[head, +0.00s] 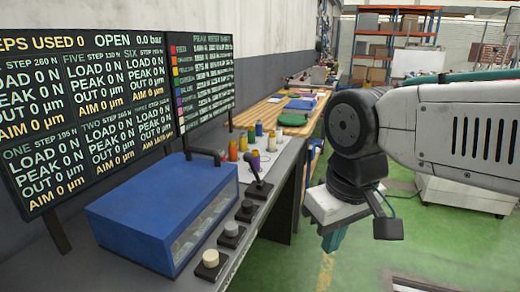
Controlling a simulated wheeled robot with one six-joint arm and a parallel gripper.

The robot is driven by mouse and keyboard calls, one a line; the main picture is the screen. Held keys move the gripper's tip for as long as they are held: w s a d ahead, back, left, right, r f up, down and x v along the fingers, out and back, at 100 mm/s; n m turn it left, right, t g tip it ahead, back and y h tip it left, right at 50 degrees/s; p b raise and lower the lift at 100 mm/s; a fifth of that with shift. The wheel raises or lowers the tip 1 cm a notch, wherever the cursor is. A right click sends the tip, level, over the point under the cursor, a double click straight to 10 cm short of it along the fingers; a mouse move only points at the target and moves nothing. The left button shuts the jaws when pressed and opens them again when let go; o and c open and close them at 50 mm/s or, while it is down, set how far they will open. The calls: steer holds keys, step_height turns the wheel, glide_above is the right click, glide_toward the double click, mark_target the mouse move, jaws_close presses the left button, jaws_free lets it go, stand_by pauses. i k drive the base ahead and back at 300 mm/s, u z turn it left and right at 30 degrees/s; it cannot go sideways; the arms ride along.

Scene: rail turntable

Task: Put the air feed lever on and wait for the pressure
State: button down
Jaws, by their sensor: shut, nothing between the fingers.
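A black upright lever (257,179) with a round knob stands on a small base at the bench's front edge, beside the blue box; it looks like the air feed lever. It tilts slightly to the left in the picture. The left display board (83,110) reads "OPEN" and "0.0 bar" in its top line. My gripper (334,239) has teal fingers, points down and is shut and empty. It hangs over the green floor, right of the bench and apart from the lever.
A blue box (140,219) with a clear front fills the near bench. Several coloured cylinders (243,142) stand behind the lever. A second board (200,77) hangs behind.

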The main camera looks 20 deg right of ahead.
mark_target(248, 157)
steer(key=z, duration=0.1)
steer(key=i, duration=0.4)
steer(key=z, duration=0.1)
steer(key=k, duration=0.7)
steer(key=z, duration=0.75)
steer(key=i, duration=1.35)
steer(key=u, duration=0.65)
